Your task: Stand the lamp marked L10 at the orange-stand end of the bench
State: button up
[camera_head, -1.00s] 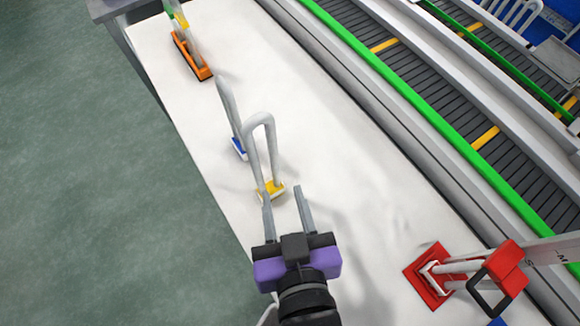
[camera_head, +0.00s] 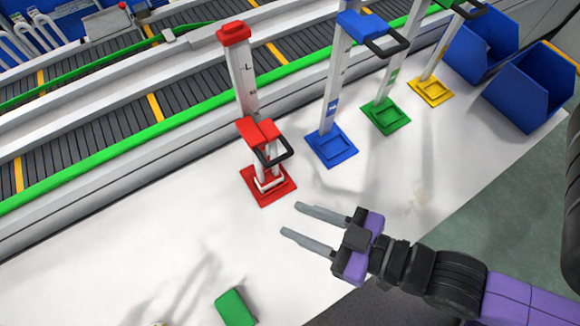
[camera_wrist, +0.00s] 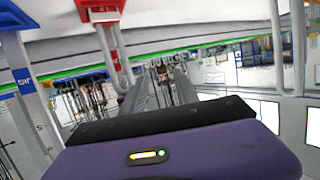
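My gripper (camera_head: 292,219) is open and empty above the white bench (camera_head: 130,245), just right of and below the red stand (camera_head: 268,197) in the head view. Its two grey fingers also show in the wrist view (camera_wrist: 165,85), with nothing between them. No L10 mark is readable in any current view, so I cannot tell where that lamp is. The orange stand is out of view now. A green block (camera_head: 236,306) sits at the bottom of the head view. A blue label (camera_wrist: 22,80) at left in the wrist view is upside down and too small to read surely.
A blue stand (camera_head: 331,147), a green stand (camera_head: 386,116) and a yellow stand (camera_head: 431,91) line the bench to the right. Blue bins (camera_head: 532,88) are at the far right. The conveyor (camera_head: 115,115) runs behind.

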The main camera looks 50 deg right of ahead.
jog(key=s+d+r+m+h, duration=0.1)
jog(key=s+d+h, duration=0.1)
jog(key=s+d, duration=0.2)
jog(key=shift+s+d+r, duration=0.15)
jog(key=shift+s+r, duration=0.05)
